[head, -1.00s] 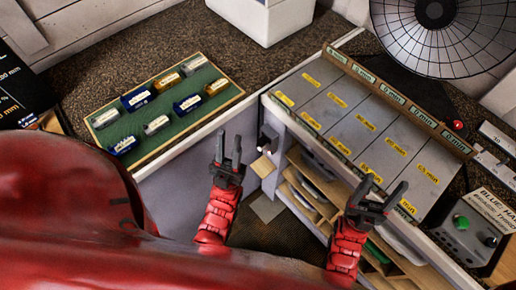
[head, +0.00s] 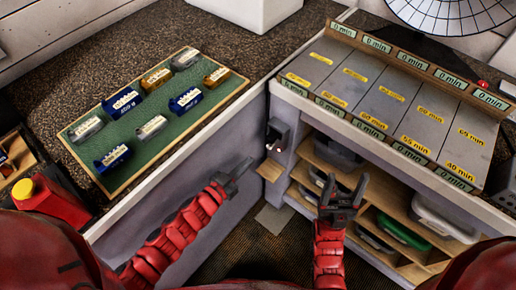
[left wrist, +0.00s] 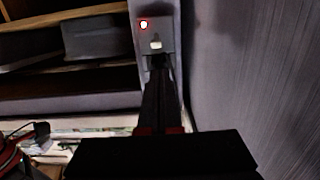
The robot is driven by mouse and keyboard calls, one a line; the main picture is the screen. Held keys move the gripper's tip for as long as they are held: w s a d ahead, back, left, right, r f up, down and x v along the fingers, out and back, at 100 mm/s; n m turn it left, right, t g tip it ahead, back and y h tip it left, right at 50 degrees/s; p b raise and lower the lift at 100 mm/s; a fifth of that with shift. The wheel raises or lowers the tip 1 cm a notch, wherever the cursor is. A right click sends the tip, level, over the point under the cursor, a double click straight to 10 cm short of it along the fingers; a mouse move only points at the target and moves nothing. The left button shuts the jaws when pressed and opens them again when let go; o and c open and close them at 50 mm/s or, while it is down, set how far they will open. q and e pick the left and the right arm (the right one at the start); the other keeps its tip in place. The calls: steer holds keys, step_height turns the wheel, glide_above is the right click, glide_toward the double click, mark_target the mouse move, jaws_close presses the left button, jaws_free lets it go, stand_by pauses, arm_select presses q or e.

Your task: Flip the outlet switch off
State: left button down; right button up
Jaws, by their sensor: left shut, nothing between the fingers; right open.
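The outlet switch is on a small wall unit (head: 277,134) on the post at the inner corner between the two counters. In the left wrist view it is a grey plate (left wrist: 168,28) with a red-ringed glowing light (left wrist: 143,25) and a small white switch (left wrist: 155,43). My left gripper (head: 246,166) is shut and empty, pointing toward the unit from the lower left. In the left wrist view its fingertips (left wrist: 159,62) are just below the white switch; I cannot tell whether they touch. My right gripper (head: 346,184) is open and empty in front of the shelves.
Grey panels with minute labels (head: 400,125) cover the right counter. Shelves with bins (head: 400,228) are below it. A red container (head: 48,203) is at far left. Floor (head: 274,217) shows between the counters.

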arm_select(q)
steer(key=x, duration=1)
steer(key=shift+p, duration=0.35)
steer(key=shift+d, duration=0.1)
